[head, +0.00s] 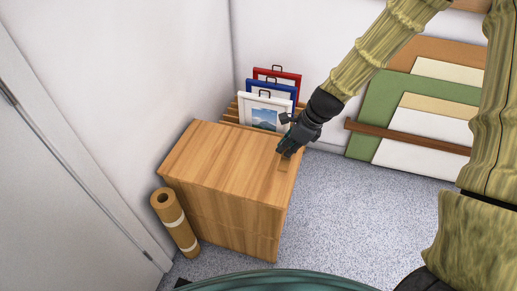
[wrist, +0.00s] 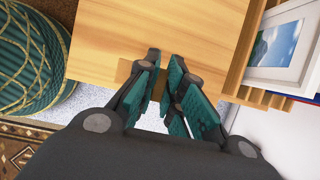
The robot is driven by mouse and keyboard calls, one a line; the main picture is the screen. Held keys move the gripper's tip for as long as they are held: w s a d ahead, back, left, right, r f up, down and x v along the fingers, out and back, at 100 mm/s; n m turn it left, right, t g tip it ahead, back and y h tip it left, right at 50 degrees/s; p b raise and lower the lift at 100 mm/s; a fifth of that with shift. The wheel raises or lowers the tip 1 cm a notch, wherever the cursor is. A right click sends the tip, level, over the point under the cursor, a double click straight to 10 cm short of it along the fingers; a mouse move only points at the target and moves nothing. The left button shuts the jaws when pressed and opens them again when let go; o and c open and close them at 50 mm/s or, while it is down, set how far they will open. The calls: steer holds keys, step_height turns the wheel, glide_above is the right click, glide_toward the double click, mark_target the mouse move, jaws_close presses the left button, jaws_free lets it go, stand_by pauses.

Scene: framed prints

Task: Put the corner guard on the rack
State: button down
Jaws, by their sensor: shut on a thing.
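The corner guard (head: 284,164) is a small brown piece at the right edge of the wooden cabinet's top. My gripper (head: 288,151) is shut on it from above. In the wrist view my gripper's teal finger pads (wrist: 165,72) stand on both sides of the corner guard (wrist: 158,84), and the fingers hide much of it. I cannot tell whether it touches the cabinet top. The rack (head: 231,112) is slatted wood behind the cabinet and holds framed prints upright. Its slats also show at the right in the wrist view (wrist: 260,97).
The wooden cabinet (head: 225,155) has a bare top. White (head: 264,113), blue (head: 285,89) and red (head: 291,77) frames stand in the rack. A brown roll (head: 174,222) stands left of the cabinet. Large boards (head: 420,105) lean on the back wall. The floor (head: 340,215) to the right is clear.

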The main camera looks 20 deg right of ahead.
steer(key=shift+w+a+f+b, duration=0.3)
steer(key=shift+w+a+f, duration=0.45)
steer(key=shift+w+a, duration=0.35)
steer(key=shift+w+a+f+b, duration=0.25)
steer(key=shift+w+a+f, duration=0.5)
steer(key=shift+w+a, duration=0.35)
steer(key=shift+w+a+f+b, duration=0.3)
steer(key=shift+w+a+f, duration=0.45)
steer(key=shift+w+a, duration=0.35)
steer(key=shift+r, duration=0.1)
steer(key=c, duration=2)
jaws_free()
steer(key=shift+f, duration=0.2)
steer(key=o, duration=0.4)
steer(key=shift+o, duration=0.4)
steer(key=shift+r, duration=0.15)
